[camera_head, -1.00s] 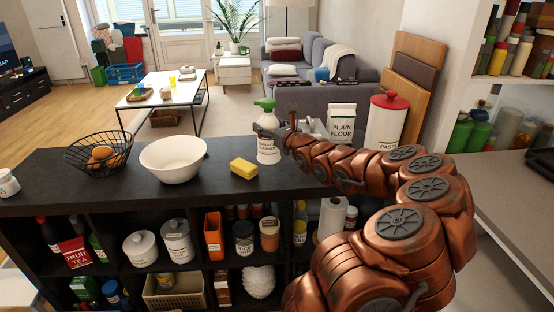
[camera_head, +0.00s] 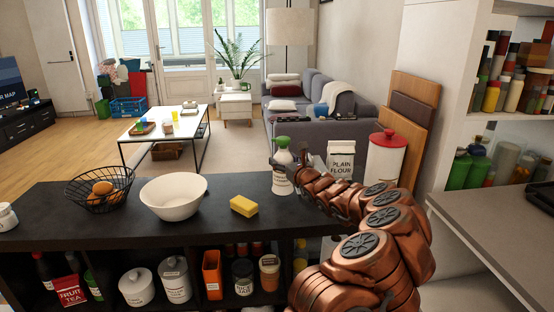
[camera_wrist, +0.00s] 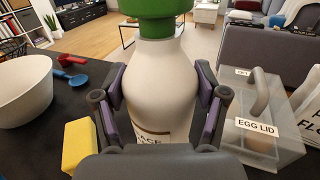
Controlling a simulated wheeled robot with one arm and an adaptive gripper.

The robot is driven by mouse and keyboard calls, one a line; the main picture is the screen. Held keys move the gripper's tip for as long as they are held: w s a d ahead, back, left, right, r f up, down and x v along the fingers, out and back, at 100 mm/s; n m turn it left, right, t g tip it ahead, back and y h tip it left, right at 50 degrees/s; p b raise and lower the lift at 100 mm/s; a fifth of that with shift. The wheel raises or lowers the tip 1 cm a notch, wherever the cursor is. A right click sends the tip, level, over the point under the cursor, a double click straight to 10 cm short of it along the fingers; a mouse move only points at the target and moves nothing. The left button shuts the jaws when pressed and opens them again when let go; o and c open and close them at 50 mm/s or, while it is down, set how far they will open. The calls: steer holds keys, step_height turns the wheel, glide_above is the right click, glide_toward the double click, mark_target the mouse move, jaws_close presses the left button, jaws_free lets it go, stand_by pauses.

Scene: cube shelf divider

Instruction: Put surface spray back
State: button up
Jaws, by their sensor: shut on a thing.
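The surface spray, a white bottle (camera_head: 284,178) with a green spray head, is upright over the black shelf unit's top (camera_head: 235,238), between the sponge and the flour. I cannot tell whether its base is clear of the surface. My gripper (camera_head: 283,166) is shut on the bottle's body. In the wrist view, the purple-padded fingers of my gripper (camera_wrist: 160,105) flank the white bottle (camera_wrist: 158,80). Its label is partly hidden low down, and the green head is cut off at the top.
A yellow sponge (camera_head: 244,206), white bowl (camera_head: 173,198) and wire basket (camera_head: 99,190) stand to the left. The flour (camera_head: 341,158), red-lidded pasta jar (camera_head: 385,160) and clear egg-lid box (camera_wrist: 260,128) are close on the right. Cubbies below hold several jars and boxes.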

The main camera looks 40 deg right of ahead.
steer(key=shift+w+d+f, duration=0.1)
steer(key=shift+w+d, duration=0.35)
steer(key=shift+w, duration=0.4)
steer(key=w+d+f+p, duration=0.1)
steer(key=w+d+f, duration=0.2)
steer(key=w, duration=0.3)
steer(key=shift+d+f+p, duration=0.15)
steer(key=shift+f+p, duration=0.15)
steer(key=shift+f, duration=0.1)
steer(key=shift+f, duration=0.15)
steer(key=o, duration=1.8)
steer(key=shift+f, duration=0.1)
steer(key=shift+r, duration=0.2)
steer(key=b+v, duration=0.1)
steer(key=v, duration=1.1)
steer(key=shift+b, duration=0.35)
